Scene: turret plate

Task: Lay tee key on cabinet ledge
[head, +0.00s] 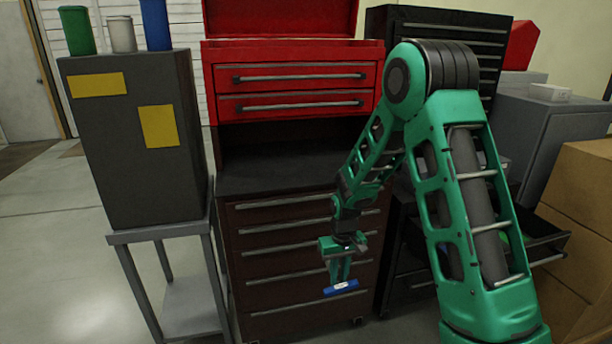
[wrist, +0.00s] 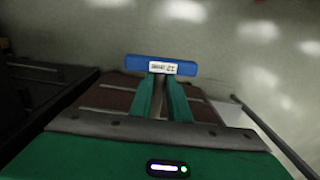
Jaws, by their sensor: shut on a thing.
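My gripper (head: 340,278) hangs pointing down in front of the lower cabinet drawers in the head view. It is shut on a blue bar with a white label, which I take to be the tee key (head: 332,290). In the wrist view, the tee key (wrist: 136,63) lies crosswise at the tips of my green gripper (wrist: 162,78). Any stem of the key is hidden. The cabinet ledge (head: 265,184) is the dark, flat, empty shelf between the red top chest and the brown lower drawers. My gripper and the key are below the ledge's height in the picture.
The red top chest (head: 295,90) overhangs the back of the ledge. At left, a dark box (head: 130,165) with yellow patches stands on a grey stand (head: 160,234). A black cabinet with a pulled-out drawer (head: 545,240) and cardboard boxes (head: 585,190) are at right.

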